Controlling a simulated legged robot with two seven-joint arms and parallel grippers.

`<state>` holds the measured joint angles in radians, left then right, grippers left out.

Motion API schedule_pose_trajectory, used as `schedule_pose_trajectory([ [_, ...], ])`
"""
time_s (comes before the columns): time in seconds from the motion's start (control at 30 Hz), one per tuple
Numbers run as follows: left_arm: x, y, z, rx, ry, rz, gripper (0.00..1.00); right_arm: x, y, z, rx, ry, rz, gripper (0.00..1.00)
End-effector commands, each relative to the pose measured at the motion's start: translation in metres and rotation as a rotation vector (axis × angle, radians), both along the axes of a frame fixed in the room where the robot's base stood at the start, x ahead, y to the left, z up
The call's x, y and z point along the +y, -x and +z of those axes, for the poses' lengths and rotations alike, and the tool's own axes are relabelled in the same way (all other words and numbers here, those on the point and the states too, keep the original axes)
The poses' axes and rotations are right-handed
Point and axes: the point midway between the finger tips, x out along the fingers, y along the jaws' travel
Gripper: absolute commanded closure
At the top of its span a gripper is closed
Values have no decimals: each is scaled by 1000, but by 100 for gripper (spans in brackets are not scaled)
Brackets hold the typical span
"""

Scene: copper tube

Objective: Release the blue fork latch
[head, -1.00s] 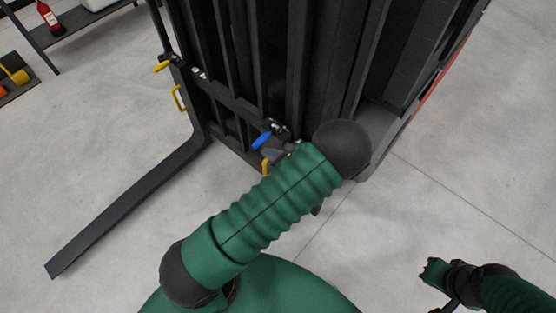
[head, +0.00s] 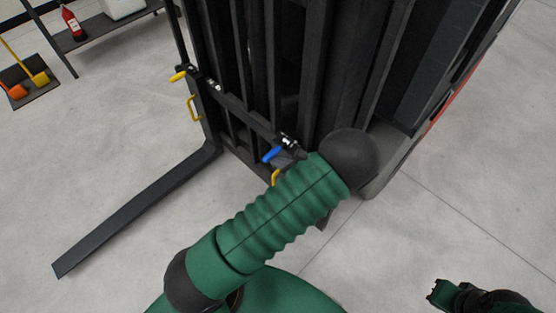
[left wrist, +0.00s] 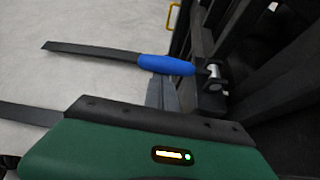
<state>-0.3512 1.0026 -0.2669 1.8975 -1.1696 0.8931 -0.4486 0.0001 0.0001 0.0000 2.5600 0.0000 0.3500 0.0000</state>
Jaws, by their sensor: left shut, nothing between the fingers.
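The blue fork latch handle (head: 272,154) sticks out from the dark fork carriage, near the middle of the head view. In the left wrist view the blue handle (left wrist: 166,65) lies nearly level, its right end at a metal pivot. My left gripper (left wrist: 161,93) is shut and empty, its grey fingers just below the handle in that picture. I cannot tell whether they touch it. In the head view my green left forearm hides most of that gripper. My right gripper (head: 440,293) is at the lower right, far from the latch; its jaws are unclear.
A long black fork (head: 140,205) reaches out low to the left. Yellow handles (head: 194,108) sit on the carriage. The dark mast (head: 300,60) rises behind the latch. A shelf with a fire extinguisher (head: 73,24) stands far left. The floor at right is clear.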

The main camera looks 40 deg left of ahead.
Motion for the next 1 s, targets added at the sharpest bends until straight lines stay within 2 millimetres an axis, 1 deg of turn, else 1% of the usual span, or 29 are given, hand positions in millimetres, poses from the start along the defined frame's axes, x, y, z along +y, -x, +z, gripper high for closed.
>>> schedule_pose_trajectory([
  [0.23,1,0,6,37,-4,1,100,0,0,11,0,0,0,100],
  [0.37,1,0,10,78,-8,1,100,0,0,21,0,0,0,100],
  [0.57,1,0,22,191,-18,2,100,0,0,45,0,0,0,100],
  [0.73,1,-2,33,338,-31,1,100,0,0,66,0,0,0,100],
  [1.0,0,-8,50,330,-31,-1,100,0,0,88,0,0,0,100],
])
